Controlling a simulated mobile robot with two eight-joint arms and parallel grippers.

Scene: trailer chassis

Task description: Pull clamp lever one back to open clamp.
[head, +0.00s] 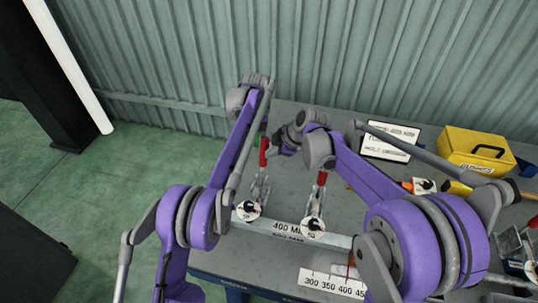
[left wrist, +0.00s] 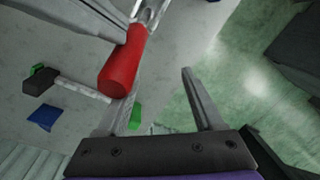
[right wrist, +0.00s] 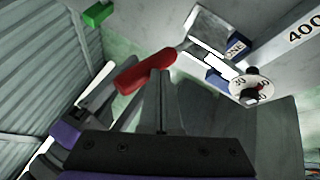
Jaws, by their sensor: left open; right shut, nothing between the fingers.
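Two toggle clamps with red handles stand on the workbench. The left clamp's red lever (head: 263,152) stands up behind its round dial (head: 248,210); in the right wrist view its lever (right wrist: 140,75) shows near a blue tag reading ONE (right wrist: 236,47). The other clamp's lever (head: 321,179) stands to the right. My right gripper (right wrist: 160,75) is shut and empty, its fingertips close beside the left lever; contact is unclear. My left gripper (left wrist: 160,78) is open; the red lever (left wrist: 120,68) appears by its left finger, not clearly between the fingers. My left fingers are hidden in the head view.
A bar marked 400 MM (head: 290,230) runs between the clamps. A scale plate (head: 332,284) lies in front. A white sign (head: 390,141) and a yellow box (head: 475,151) stand at the back right. A corrugated wall (head: 200,50) is behind. My two arms are close together at the left clamp.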

